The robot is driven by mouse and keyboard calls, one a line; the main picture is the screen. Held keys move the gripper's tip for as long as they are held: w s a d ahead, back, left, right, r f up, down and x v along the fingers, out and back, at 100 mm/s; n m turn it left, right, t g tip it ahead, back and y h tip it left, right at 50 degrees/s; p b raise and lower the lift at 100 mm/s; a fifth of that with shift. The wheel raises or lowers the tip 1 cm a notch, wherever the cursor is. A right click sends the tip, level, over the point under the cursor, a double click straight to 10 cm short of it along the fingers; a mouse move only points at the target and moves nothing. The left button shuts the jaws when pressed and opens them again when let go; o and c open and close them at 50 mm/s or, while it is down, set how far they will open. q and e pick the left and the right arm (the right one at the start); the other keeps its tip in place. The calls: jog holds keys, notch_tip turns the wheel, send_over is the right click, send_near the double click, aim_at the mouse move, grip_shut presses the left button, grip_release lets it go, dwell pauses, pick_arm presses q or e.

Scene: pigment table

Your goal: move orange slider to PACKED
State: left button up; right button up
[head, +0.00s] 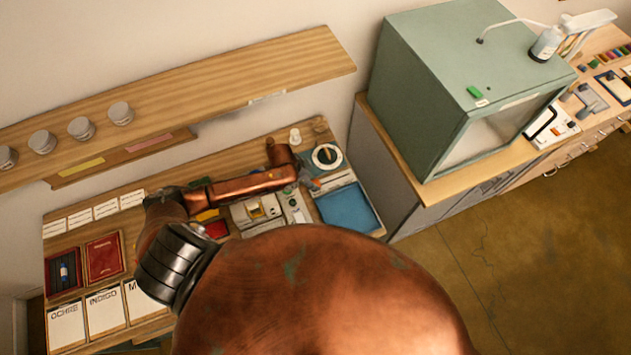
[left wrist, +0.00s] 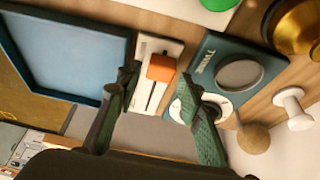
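The orange slider (left wrist: 160,68) is a small orange block on a white panel (left wrist: 147,95) with a dark slot, in the left wrist view. My left gripper (left wrist: 158,80) is open, its two green fingertips on either side of the slider block with gaps showing; I cannot tell whether either one touches it. The slider itself is hard to make out there. I cannot read a PACKED mark. My right gripper does not show.
A wooden shelf (head: 200,85) hangs above the table.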

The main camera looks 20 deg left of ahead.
aim_at(316, 183)
pick_arm(q)
jog(key=x, duration=0.2)
jog(key=shift+w+f, duration=0.25)
jog(key=shift+d+f, duration=0.15)
jog(key=shift+f, duration=0.15)
jog(key=c, duration=0.7)
grip_shut()
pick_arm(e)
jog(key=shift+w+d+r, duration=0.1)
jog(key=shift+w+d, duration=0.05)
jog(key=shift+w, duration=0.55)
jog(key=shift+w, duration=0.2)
